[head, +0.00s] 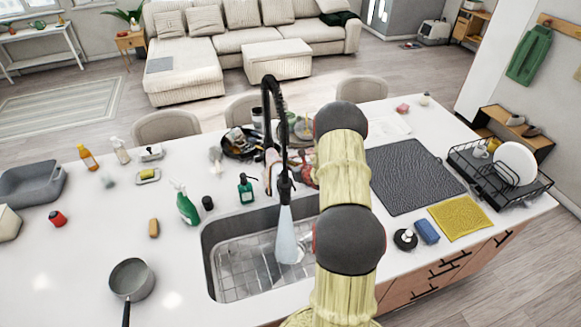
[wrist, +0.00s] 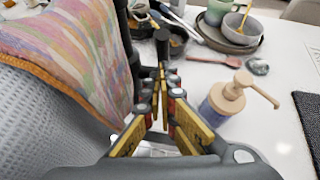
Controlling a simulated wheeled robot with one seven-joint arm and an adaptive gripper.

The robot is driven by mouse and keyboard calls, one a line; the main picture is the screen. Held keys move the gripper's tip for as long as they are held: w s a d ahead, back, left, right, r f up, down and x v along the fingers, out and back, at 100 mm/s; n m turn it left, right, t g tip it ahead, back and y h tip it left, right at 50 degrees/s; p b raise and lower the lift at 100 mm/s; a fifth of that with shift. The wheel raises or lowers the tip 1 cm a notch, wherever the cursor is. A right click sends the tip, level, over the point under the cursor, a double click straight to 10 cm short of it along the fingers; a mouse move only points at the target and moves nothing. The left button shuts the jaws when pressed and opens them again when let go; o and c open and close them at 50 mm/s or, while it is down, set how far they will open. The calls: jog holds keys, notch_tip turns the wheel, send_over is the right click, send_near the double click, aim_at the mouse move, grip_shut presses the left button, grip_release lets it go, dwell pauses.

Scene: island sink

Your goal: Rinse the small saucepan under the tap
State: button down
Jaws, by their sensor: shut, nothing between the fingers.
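The small saucepan (head: 132,278), grey with a dark handle, stands upright on the counter left of the sink, its handle toward the front edge. The black tap (head: 268,100) rises behind the sink (head: 235,285), and a pale blue stream (head: 287,240) runs from its spout into the basin. My gripper (wrist: 161,85) is shut and empty, its fingertips together just in front of a short black upright part (wrist: 162,40) near the tap; contact is unclear. In the head view my arm largely hides the gripper. The saucepan is well to its left.
A striped cloth (wrist: 70,45) is close on the gripper's left, and a pump bottle (wrist: 228,98) stands on its right. Dishes (head: 240,145) crowd behind the sink. A green spray bottle (head: 187,205) and a dark soap bottle (head: 246,190) stand near the sink's back edge. The counter around the saucepan is clear.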

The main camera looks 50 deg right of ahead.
jog(key=shift+w+d+r+g, duration=0.3)
jog(key=shift+w+r, duration=0.1)
jog(key=shift+r, duration=0.1)
jog(key=shift+w+f+b, duration=0.15)
jog(key=shift+w+b, duration=0.05)
jog(key=shift+b, duration=0.55)
jog(key=shift+w+d+r+b, duration=0.25)
jog(key=shift+w+r+b, duration=0.2)
jog(key=shift+b, duration=0.5)
jog(key=shift+r, duration=0.1)
jog(key=shift+s, duration=0.1)
